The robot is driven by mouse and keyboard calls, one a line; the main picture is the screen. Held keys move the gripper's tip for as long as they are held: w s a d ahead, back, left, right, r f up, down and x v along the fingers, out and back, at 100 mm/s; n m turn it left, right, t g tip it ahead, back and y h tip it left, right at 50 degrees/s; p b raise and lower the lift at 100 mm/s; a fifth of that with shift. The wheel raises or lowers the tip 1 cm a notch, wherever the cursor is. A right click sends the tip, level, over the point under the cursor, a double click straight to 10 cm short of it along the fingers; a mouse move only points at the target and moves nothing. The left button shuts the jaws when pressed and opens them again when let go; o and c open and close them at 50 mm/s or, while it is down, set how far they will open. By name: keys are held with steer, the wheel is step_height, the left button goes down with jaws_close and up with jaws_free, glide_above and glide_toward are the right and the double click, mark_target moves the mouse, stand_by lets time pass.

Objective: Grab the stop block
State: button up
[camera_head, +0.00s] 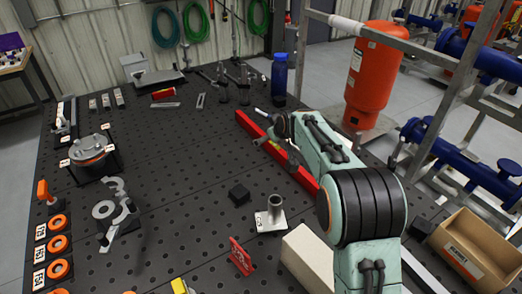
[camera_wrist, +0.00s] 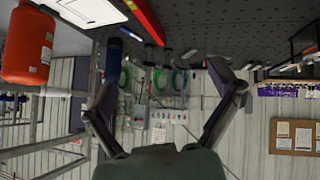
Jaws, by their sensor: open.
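A small black block (camera_head: 239,194) lies on the dark perforated table in the head view; it looks like the stop block, though I see no label on it. My gripper (camera_wrist: 160,76) is open in the wrist view, with nothing between its two spread fingers. In the head view my gripper is mostly hidden by my arm, near the red bar, up and to the right of the black block and apart from it. I cannot make out the block in the wrist view.
The red bar (camera_head: 252,124) runs beneath my arm. A metal post on a plate (camera_head: 271,215), a red bracket (camera_head: 241,257) and a pale box (camera_head: 311,259) stand near the block. A blue bottle (camera_head: 279,76) stands behind.

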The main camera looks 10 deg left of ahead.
steer(key=a+f+g, duration=0.1)
steer(key=a+f, duration=0.3)
steer(key=f, duration=0.3)
steer(key=n+g, duration=0.2)
glide_toward(239, 192)
steer(key=x, duration=0.4)
steer(key=shift+w+a+f, duration=0.2)
steer(key=shift+w+f, duration=0.05)
steer(key=shift+m, duration=0.3)
steer(key=x, duration=0.4)
steer(key=shift+w+f, duration=0.15)
steer(key=shift+f, duration=0.2)
steer(key=shift+w+a+f, duration=0.25)
steer(key=shift+w+f, duration=0.05)
steer(key=shift+f, duration=0.2)
steer(key=c, duration=1.3)
